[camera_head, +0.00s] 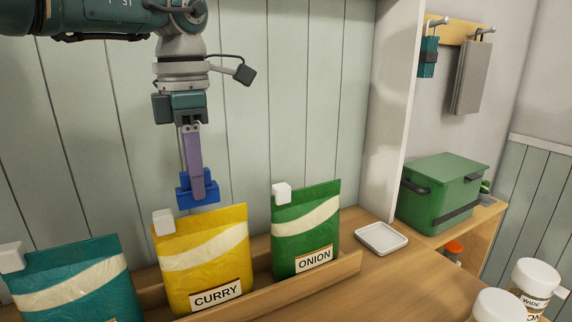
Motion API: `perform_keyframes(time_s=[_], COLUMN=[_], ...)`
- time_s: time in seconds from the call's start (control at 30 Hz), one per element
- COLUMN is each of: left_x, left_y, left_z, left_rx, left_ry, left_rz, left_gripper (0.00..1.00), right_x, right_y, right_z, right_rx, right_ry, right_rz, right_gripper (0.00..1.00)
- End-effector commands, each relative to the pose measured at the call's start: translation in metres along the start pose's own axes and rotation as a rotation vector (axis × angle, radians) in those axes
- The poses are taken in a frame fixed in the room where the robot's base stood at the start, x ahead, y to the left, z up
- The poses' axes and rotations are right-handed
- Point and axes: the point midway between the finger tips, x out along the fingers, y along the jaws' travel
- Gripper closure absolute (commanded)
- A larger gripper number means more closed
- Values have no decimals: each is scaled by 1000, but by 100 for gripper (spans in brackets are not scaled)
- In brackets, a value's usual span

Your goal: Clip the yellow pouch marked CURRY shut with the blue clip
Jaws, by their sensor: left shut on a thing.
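The yellow pouch marked CURRY (204,265) stands upright in a wooden rack (345,268), in the middle of three pouches. A small white block (163,222) sits at its top left corner. My left gripper (197,188) points down and is shut on the blue clip (184,197). The clip is just above the top edge of the yellow pouch; whether it touches the pouch I cannot tell. The gripper's finger hides part of the clip. My right gripper is not in view.
A teal pouch (80,285) stands to the left and a green pouch marked ONION (306,230) to the right. A white dish (381,238), a green box (441,193) and white-lidded jars (535,278) are further right. A panelled wall stands behind.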

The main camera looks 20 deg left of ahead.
Motion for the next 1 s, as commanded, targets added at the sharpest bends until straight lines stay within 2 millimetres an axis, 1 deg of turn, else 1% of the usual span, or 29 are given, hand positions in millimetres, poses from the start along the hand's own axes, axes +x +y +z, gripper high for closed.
perform_keyframes(time_s=[0.03,0.1,0.53,1.0], left_x=[6,7,8,19], left_y=[0,0,0,0], left_z=[0,0,0,0], left_rx=[0,0,1,0], left_ry=[0,0,0,0], left_rz=[0,0,0,0], left_gripper=[100,100,100,100], right_x=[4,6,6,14], right_y=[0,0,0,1], right_z=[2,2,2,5], right_rx=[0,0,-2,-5], right_ry=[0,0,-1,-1], right_rz=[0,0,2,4], right_gripper=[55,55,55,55])
